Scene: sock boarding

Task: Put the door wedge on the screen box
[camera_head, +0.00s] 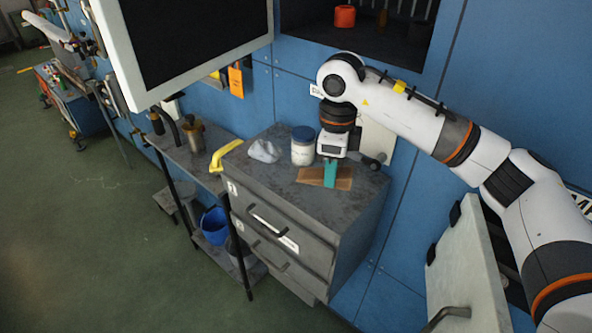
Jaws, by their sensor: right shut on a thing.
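My right gripper (331,160) points down over the grey drawer cabinet's top. It is shut on a narrow teal piece (330,174), which I take to be the door wedge; the fingers are hard to make out. The teal piece stands upright in front of a flat brown piece (311,175) lying on the cabinet top; whether they touch is unclear. A large white-framed box with a dark screen (262,37), apparently the screen box, hangs at the upper left, its top cut off by the picture's edge. My left gripper is not in view.
A low shelf with a blue bucket (214,226) stands left. An open panel (465,265) is at lower right.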

